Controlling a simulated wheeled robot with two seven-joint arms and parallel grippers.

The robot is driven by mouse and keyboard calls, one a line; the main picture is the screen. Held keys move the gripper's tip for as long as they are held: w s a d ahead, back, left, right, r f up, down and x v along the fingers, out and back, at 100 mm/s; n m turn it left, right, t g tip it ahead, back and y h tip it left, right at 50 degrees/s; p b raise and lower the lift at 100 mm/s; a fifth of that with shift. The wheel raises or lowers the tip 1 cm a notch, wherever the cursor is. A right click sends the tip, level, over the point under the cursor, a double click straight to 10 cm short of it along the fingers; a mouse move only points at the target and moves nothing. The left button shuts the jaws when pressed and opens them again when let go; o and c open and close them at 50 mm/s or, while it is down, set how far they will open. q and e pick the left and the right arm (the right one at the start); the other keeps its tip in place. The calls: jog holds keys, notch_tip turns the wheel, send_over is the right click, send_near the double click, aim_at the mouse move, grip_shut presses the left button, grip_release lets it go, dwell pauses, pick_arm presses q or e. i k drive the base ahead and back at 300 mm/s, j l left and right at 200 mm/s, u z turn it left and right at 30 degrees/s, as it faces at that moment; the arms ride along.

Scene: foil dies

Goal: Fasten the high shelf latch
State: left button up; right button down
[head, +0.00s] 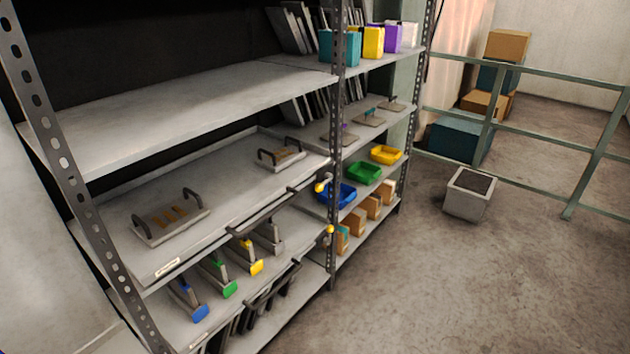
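A small yellow latch (322,186) sits at the post beside the right end of the pull-out shelf (222,193). It is the higher of two yellow latches; the lower latch (330,230) is on the same post, by the shelf below. Whether either latch is fastened is too small to tell. The pull-out shelf has a dark bar handle (262,218) along its front and carries two flat plates with dark handles, one left (170,218) and one right (281,155). Neither of my grippers is in view.
The lower shelf (175,327) holds tools with blue, green, yellow and grey ends. The right bay holds a blue bin (337,195), a green bin (364,172), a yellow bin (386,155) and boxes. A grey bin (469,194) stands on open floor before a railing (535,131).

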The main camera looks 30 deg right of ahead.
aim_at(319, 188)
jog(key=i+l, duration=0.15)
jog(key=l, duration=0.2)
jog(key=i+l, duration=0.15)
jog(key=l, duration=0.25)
jog(key=i+l, duration=0.15)
jog(key=l, duration=0.2)
jog(key=i+l, duration=0.2)
jog(key=l, duration=0.2)
jog(key=i+l+u, duration=0.1)
jog(key=l, duration=0.25)
